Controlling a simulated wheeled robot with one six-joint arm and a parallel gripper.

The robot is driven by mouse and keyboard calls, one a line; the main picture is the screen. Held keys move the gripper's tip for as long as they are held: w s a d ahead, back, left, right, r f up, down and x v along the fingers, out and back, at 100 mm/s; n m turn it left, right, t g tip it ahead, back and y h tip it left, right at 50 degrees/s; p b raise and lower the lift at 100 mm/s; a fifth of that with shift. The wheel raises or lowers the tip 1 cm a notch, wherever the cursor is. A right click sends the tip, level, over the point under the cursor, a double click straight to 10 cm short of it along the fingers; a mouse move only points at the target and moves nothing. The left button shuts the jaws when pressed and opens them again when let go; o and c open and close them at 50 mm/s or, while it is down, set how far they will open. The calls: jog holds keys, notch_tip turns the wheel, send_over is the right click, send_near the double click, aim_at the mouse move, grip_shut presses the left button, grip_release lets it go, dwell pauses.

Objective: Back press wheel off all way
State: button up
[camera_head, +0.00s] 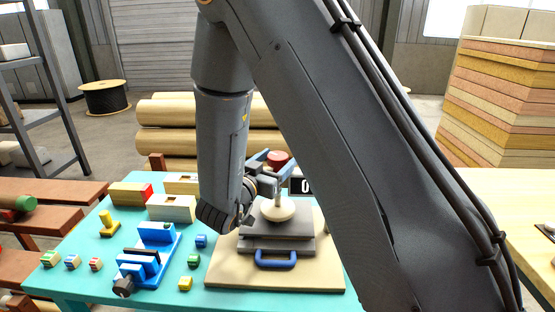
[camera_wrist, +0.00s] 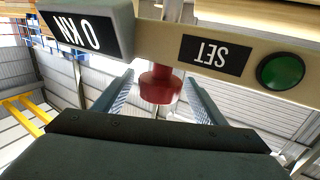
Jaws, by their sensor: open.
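A red knob-like part (camera_head: 279,158), which looks like the press wheel, stands above the press behind my arm. In the wrist view the red part (camera_wrist: 160,86) sits between the two fingers of my gripper (camera_wrist: 158,92). The fingers are open, with a visible gap on each side of it. In the head view my gripper (camera_head: 268,160) is partly hidden by my arm. The press has grey plates (camera_head: 275,243), a cream round pad (camera_head: 278,210) and a display (camera_wrist: 85,31) reading 0 kN.
A press beam in the wrist view carries a SET label (camera_wrist: 216,54) and a green button (camera_wrist: 280,70). A blue vise (camera_head: 147,258), small coloured blocks and larger blocks (camera_head: 171,207) lie on the turquoise table (camera_head: 225,299). A board stack (camera_head: 493,105) stands at right.

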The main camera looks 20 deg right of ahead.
jog(key=shift+c, duration=0.2)
jog(key=c, duration=1)
jog(key=shift+n+t+y, duration=0.3)
jog(key=shift+y, duration=0.1)
jog(key=n+t+y, duration=0.1)
jog(key=y, duration=0.1)
jog(key=n+t+y+b, duration=0.1)
jog(key=n+y, duration=0.1)
jog(key=shift+d+f+t, duration=0.1)
jog(key=shift+d+t, duration=0.1)
jog(key=shift+t, duration=0.2)
jog(key=n+y+b, duration=0.1)
jog(key=n+y, duration=0.1)
jog(key=y, duration=0.1)
jog(key=n+t+y+b, duration=0.1)
jog(key=n+y, duration=0.1)
jog(key=y, duration=0.1)
jog(key=shift+n+t+y, duration=0.3)
jog(key=shift+y, duration=0.1)
jog(key=n+y, duration=0.2)
jog(key=y, duration=0.1)
jog(key=n+y+b, duration=0.1)
jog(key=n+y, duration=0.1)
jog(key=y, duration=0.1)
jog(key=shift+g, duration=0.4)
jog(key=shift+n+g+y, duration=1.1)
jog(key=shift+n+y, duration=0.5)
jog(key=shift+y, duration=0.8)
jog(key=shift+a+r, duration=0.1)
jog(key=shift+r, duration=0.1)
